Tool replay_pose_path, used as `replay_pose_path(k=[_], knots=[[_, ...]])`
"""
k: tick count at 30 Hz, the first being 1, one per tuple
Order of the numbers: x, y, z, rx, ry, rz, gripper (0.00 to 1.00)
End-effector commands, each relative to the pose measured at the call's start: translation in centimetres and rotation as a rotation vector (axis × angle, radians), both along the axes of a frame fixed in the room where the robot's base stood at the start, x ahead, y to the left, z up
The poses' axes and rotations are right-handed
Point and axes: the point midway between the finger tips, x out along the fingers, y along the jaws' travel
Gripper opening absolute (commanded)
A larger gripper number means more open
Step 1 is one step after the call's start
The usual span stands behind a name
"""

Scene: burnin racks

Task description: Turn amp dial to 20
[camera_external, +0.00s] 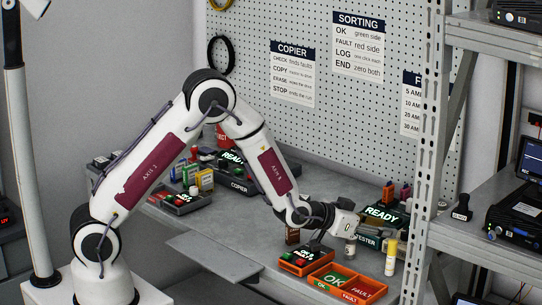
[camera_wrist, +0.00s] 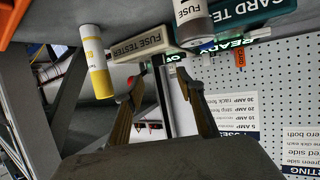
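The fuse tester (camera_wrist: 148,42), a pale labelled box, shows at the upper middle of the wrist view. In the external view, a dark green tester (camera_external: 368,240) stands under a lit READY display (camera_external: 382,215) at the bench's right. I cannot make out the amp dial or its setting in either view. My gripper (camera_external: 340,212) is above the bench, just left of the READY display. In the wrist view, my gripper (camera_wrist: 157,88) has its two tan fingers spread apart. Nothing is visibly held between them, and the fuse tester lies beyond the tips.
A grey FUSE cylinder (camera_wrist: 192,22) and a yellow-and-white cylinder (camera_wrist: 97,65) stand near the tester. Orange OK and FAULT bins (camera_external: 345,283) sit at the bench's front edge. A metal rack post (camera_external: 425,150) rises close on the right.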

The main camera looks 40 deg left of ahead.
Motion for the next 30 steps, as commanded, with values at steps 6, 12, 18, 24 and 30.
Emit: replay_pose_path(k=[6, 12, 18, 24, 30], knots=[[0.0, 0.0, 0.0, 0.000, 0.001, 0.000, 0.38], [0.5, -0.2, -0.2, 0.001, 0.002, 0.000, 0.38], [1.7, -0.6, -0.8, 0.001, 0.001, 0.001, 0.38], [3.3, -1.3, -1.5, 0.001, 0.002, 0.001, 0.38], [4.9, -2.0, -2.3, 0.001, 0.002, 0.000, 0.38]])
